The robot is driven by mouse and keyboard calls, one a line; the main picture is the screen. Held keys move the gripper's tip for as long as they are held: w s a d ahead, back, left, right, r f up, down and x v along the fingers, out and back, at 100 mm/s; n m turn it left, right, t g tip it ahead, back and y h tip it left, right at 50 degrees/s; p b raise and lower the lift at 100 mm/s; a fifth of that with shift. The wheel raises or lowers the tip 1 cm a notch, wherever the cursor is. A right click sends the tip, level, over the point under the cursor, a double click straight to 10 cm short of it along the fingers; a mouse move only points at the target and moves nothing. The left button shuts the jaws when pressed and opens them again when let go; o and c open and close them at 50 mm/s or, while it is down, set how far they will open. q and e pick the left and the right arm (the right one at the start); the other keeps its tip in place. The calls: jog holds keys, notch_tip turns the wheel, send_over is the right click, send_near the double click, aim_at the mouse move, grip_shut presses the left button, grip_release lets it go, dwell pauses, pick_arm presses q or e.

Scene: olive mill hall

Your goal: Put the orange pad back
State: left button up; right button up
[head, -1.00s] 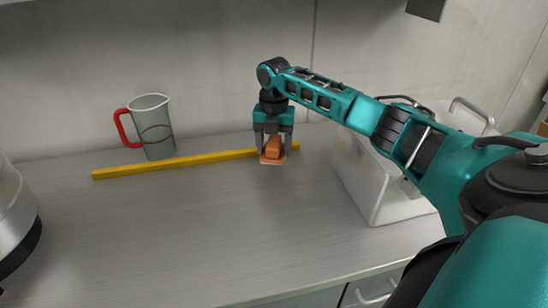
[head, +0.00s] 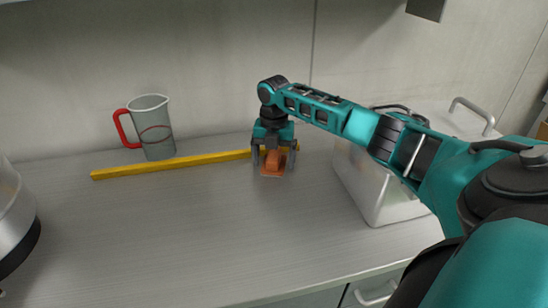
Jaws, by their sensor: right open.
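The orange pad (head: 273,169) is a small block with a raised grip on a flat base. It appears to lie on the grey worktop just in front of the yellow bar's right end. My right gripper (head: 273,160) is directly over the pad, its fingers apart on either side of the raised part. Whether the fingers touch it cannot be told. My left gripper is not in view.
A yellow bar (head: 170,165) lies along the back of the worktop (head: 190,230). A clear jug with a red handle (head: 152,128) stands behind it. A pale metal bin (head: 375,190) stands at right, a steel vessel (head: 12,215) at left. The middle front is clear.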

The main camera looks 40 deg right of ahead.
aim_at(274, 154)
jog(key=shift+r, duration=0.1)
notch_tip(274, 154, up, 12)
jog(key=shift+p, duration=0.35)
dwell(0.7)
